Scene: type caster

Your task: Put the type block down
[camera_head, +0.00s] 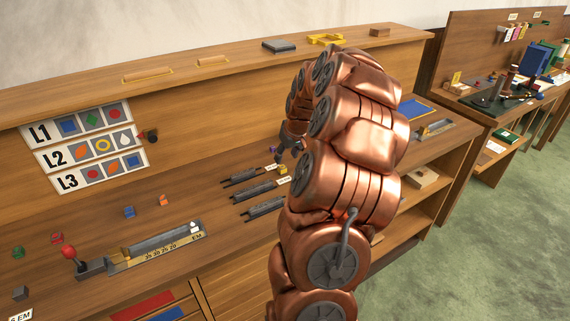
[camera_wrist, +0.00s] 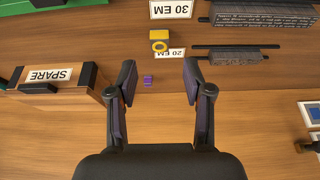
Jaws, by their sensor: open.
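My gripper (camera_wrist: 160,84) is open, with its two dark fingers spread wide in the wrist view. A small purple block (camera_wrist: 148,79) shows in the gap between them, nearer the left finger, and neither finger touches it. It appears to be on the wooden bench. A yellow block with a ring on its face (camera_wrist: 158,36) stands beyond, beside the 20 EM label (camera_wrist: 170,54). In the head view my gripper (camera_head: 291,144) is over the bench, partly hidden by my copper arm. I cannot tell which block is the task's type block.
Dark metal bars of type (camera_wrist: 238,54) lie to the right, near a 30 EM label (camera_wrist: 171,9). A wooden box marked SPARE (camera_wrist: 50,76) stands left. In the head view a composing stick (camera_head: 155,248) and several small blocks lie on the left bench.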

